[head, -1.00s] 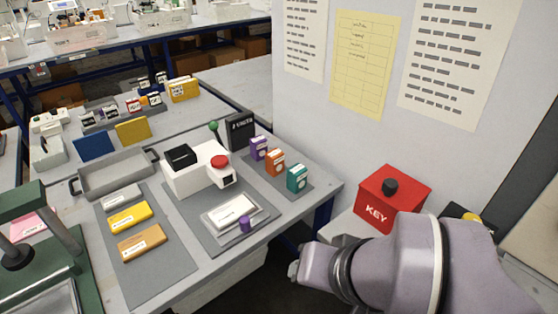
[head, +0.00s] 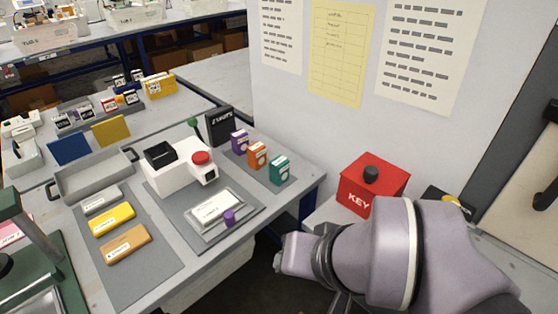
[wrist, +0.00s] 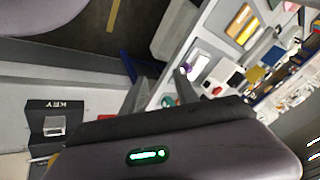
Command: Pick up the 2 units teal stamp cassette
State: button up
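The teal stamp cassette (head: 280,170) stands upright on a grey mat at the right end of the bench in the head view. It is a small box with a white label, right of an orange cassette (head: 257,155) and a purple cassette (head: 240,141). A small teal patch, probably the same cassette, shows beside my gripper body in the wrist view (wrist: 168,101). My gripper (head: 286,258) is low in front of the bench's right end, apart from the teal cassette. Its fingers cannot be made out clearly, and I see nothing held.
A red KEY box (head: 372,187) stands right of the bench, near my arm. A white stamping machine (head: 182,172) and a white stamp pad (head: 214,208) with a purple knob are left of the cassettes. A wall panel (head: 300,120) rises behind. Open floor lies before the bench's right end.

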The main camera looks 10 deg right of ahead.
aim_at(279, 166)
jog(key=i+j+z, duration=0.15)
jog(key=i+j, duration=0.25)
jog(key=i+j+z, duration=0.1)
jog(key=i+j, duration=0.25)
jog(key=j, duration=0.15)
